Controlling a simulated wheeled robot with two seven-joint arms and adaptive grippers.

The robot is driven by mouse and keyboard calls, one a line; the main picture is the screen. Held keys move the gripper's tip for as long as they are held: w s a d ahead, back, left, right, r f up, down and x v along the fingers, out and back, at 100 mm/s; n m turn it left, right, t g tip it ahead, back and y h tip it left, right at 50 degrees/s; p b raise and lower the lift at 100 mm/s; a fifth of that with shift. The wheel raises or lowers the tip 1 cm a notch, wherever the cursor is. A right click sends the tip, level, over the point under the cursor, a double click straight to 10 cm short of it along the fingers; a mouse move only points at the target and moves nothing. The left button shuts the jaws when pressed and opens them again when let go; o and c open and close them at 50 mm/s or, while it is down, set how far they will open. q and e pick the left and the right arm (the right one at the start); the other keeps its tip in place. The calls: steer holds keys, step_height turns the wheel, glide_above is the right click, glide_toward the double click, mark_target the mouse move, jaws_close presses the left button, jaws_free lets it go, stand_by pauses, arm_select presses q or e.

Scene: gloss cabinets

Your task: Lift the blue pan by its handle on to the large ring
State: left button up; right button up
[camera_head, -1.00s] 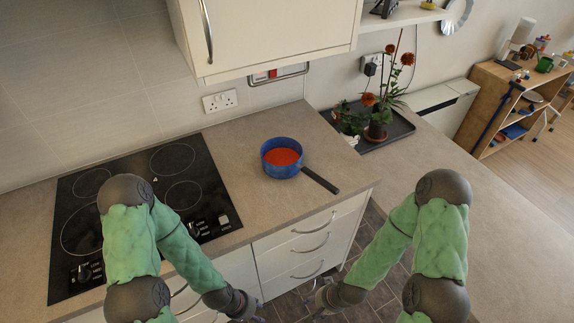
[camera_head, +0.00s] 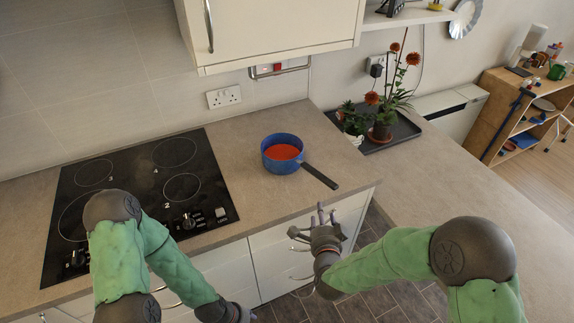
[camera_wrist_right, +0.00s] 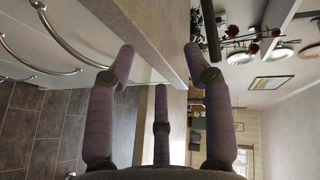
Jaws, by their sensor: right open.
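The blue pan (camera_head: 283,148) stands upright on the worktop to the right of the hob. It holds something orange-red, and its dark handle (camera_head: 320,177) points towards the front edge. The black hob (camera_head: 140,172) has several rings. The large ring (camera_head: 74,218) at its front left is partly hidden by my left arm. My right gripper (camera_head: 312,222) is open and empty, in front of the drawers and below the handle, apart from it. Its spread fingers also show in the right wrist view (camera_wrist_right: 160,70). My left gripper (camera_head: 242,314) is mostly cut off at the bottom edge.
The worktop's front edge and the drawers (camera_head: 290,255) with bar handles are close to my right gripper. A dark tray (camera_head: 400,133) with potted plants stands at the back right. A wall cabinet (camera_head: 270,30) hangs above. The worktop between hob and pan is clear.

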mark_target(326, 185)
step_height(326, 185, up, 4)
steer(key=m+t+h, duration=0.1)
steer(key=m+t, duration=0.1)
steer(key=m, duration=0.1)
steer(key=shift+w+d+f+b, duration=0.1)
steer(key=shift+w+d+b, duration=0.35)
steer(key=shift+w, duration=1.25)
steer(key=shift+w+d+f+b, duration=0.1)
steer(key=shift+w+d+b, duration=0.35)
steer(key=shift+w, duration=1.25)
steer(key=shift+w+d+b, duration=0.35)
steer(key=shift+w+b, duration=0.15)
steer(key=shift+w, duration=1.2)
jaws_close()
arm_select(q)
steer(key=f, duration=0.3)
steer(key=shift+s, duration=0.3)
arm_select(e)
steer(key=shift+w+r, duration=0.1)
steer(key=shift+r, duration=0.15)
